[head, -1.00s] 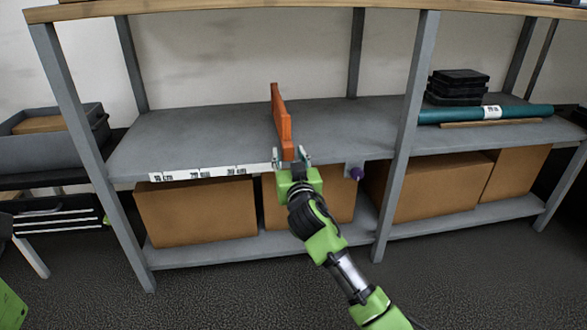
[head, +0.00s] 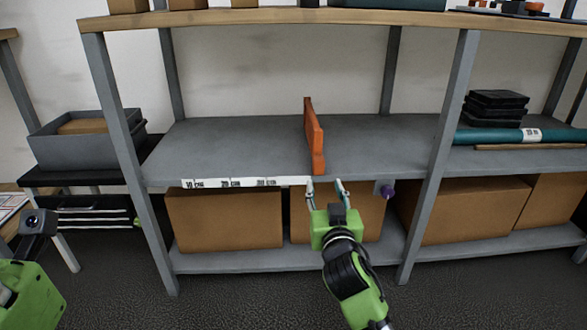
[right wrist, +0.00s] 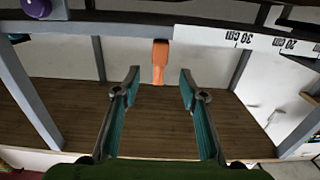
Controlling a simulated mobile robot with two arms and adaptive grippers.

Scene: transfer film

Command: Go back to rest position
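An orange upright panel (head: 314,136) stands on the middle grey shelf (head: 240,140), its near end at the front edge. It also shows in the right wrist view (right wrist: 160,60). My right gripper (head: 325,182) is open and empty, in front of the shelf edge just below the panel and apart from it. In the right wrist view its fingers (right wrist: 158,85) are spread with nothing between them. Part of my green left arm is at the lower left of the head view; its fingers cannot be made out.
Cardboard boxes (head: 225,217) fill the lower shelf. A strip with centimetre marks (head: 245,182) and a purple knob (head: 387,191) are on the shelf's front edge. Black trays (head: 496,105) and a teal roll (head: 490,136) lie at the right. A grey bin (head: 60,150) is at the left.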

